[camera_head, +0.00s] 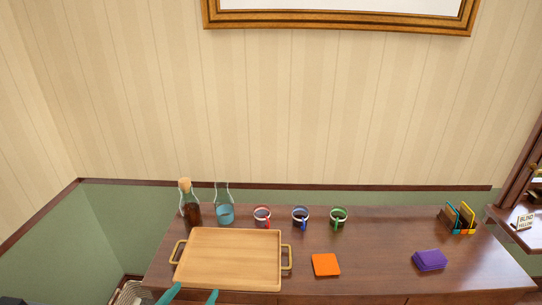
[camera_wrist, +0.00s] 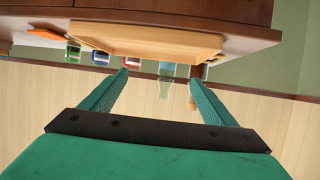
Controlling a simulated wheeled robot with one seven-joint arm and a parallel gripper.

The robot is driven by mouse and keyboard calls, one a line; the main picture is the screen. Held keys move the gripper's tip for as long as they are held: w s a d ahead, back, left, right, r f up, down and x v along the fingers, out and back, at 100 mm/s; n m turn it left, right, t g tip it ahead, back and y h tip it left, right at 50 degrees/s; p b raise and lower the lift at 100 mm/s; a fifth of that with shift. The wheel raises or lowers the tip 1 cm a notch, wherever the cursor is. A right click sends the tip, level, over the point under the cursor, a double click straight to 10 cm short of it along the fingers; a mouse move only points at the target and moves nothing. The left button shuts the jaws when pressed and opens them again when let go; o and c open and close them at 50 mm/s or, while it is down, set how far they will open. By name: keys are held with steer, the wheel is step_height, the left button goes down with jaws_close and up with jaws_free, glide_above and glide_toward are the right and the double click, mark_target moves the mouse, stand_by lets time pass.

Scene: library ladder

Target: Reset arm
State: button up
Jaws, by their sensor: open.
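My gripper shows in the wrist view (camera_wrist: 160,88) with its two teal fingers spread apart and nothing between them. In the head view only the fingertips of my gripper (camera_head: 191,296) show at the bottom edge, just in front of the tray's near edge. They do not hold anything there. The wrist view looks at the dark wooden cabinet and tray (camera_wrist: 150,40) from low down, with the picture upside down. The rest of my arm is hidden.
The wooden tray (camera_head: 228,258) with brass handles lies empty on the dark cabinet top (camera_head: 375,270). An orange square (camera_head: 326,265), purple stack (camera_head: 430,260) and card holder (camera_head: 459,219) lie right.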

steer(key=s+d+f+n+y, duration=0.4)
steer(key=s+d+f, duration=0.8)
steer(key=s+f, duration=0.2)
steer(key=s+d+r, duration=0.3)
steer(key=s, duration=0.3)
steer(key=s+d+r+m+t+h, duration=0.1)
steer(key=s+d+r, duration=0.2)
steer(key=s, duration=0.4)
steer(key=s+d+r+m+t, duration=0.1)
steer(key=s+d+r, duration=0.1)
steer(key=s, duration=0.5)
steer(key=shift+d+r+h, duration=0.4)
steer(key=shift+d, duration=0.4)
